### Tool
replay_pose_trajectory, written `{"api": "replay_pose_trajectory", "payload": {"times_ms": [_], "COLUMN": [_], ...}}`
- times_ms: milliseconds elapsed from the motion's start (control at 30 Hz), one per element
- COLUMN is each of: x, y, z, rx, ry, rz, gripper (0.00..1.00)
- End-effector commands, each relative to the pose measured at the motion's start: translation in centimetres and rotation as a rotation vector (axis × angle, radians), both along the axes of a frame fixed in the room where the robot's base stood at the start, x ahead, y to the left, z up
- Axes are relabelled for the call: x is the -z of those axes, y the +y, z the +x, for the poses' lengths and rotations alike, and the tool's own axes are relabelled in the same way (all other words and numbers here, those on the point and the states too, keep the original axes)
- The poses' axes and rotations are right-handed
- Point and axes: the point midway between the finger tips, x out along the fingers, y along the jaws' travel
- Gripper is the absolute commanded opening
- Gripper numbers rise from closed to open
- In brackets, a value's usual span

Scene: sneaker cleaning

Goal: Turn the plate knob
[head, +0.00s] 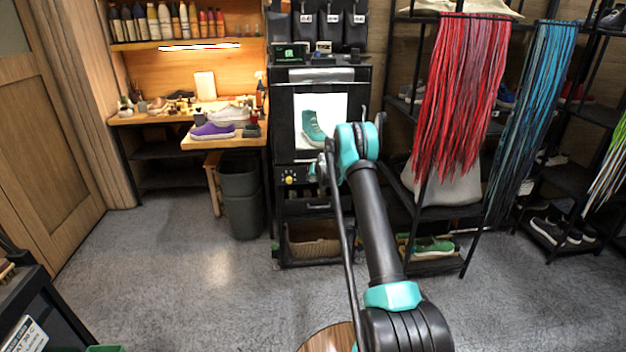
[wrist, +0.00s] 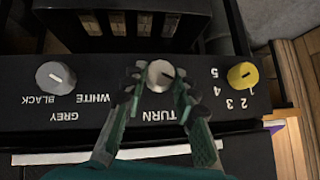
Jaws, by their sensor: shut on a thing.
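The silver knob (wrist: 160,72) above the upside-down word TURN is on the black panel (wrist: 115,118), in the middle of the wrist view. Its dark pointer line points right. My gripper (wrist: 160,79) is shut on this knob, one finger on each side. In the head view my arm reaches to the front of the dark machine (head: 280,112), and its own links largely hide my gripper and the knob. A lit window in the machine shows a teal boot (head: 314,124).
A grey knob (wrist: 55,77) marked BLACK, GREY and WHITE is left of my gripper; a yellow numbered knob (wrist: 242,75) is right. A bin (head: 241,195) stands left of the machine. Red laces (head: 462,95) hang to its right.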

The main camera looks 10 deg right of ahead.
Motion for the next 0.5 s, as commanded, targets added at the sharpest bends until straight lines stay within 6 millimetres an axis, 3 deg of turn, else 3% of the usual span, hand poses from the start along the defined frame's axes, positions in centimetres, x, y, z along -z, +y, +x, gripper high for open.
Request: {"api": "replay_pose_trajectory", "payload": {"times_ms": [300,500], "x": [0.23,0.18], "y": [-0.51,-0.53], "z": [-0.01,-0.04], "rx": [0.002,0.001], "ry": [0.001,0.001], "rz": [0.240,0.312], "gripper": [0.00,0.00]}}
